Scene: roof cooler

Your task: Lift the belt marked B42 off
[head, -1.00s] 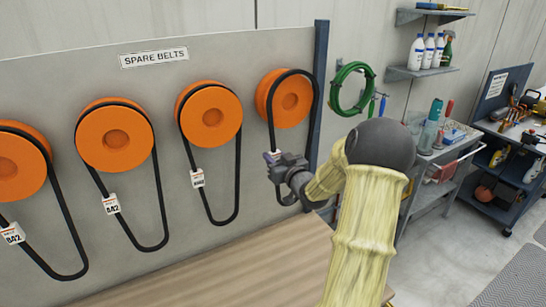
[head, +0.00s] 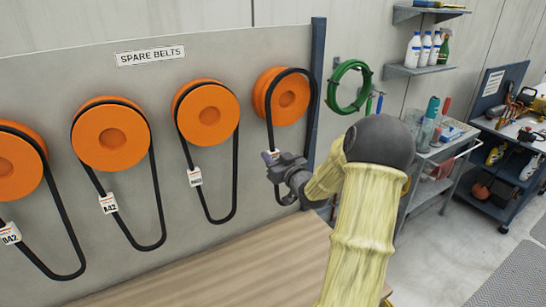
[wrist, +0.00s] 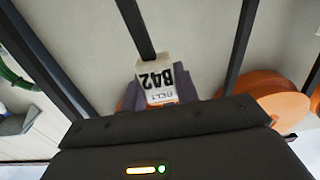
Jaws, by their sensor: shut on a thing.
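The rightmost black belt (head: 314,98) hangs over the rightmost orange pulley (head: 288,98) on the grey panel. My gripper (head: 271,159) is shut on its left strand, a little below the pulley. In the wrist view the belt (wrist: 137,28) runs down to a white tag (wrist: 156,80), which reads B42 upside down. The tag sits at the fingertips (wrist: 160,103). The belt's top is still over the pulley, and my gripper and arm hide part of its lower loop.
Three more belts hang on orange pulleys to the left; the tag on the nearest of these (head: 195,177) is too small to read surely. A blue post (head: 318,75) and a green hose coil (head: 349,86) are close right. A wooden bench top (head: 210,270) lies below.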

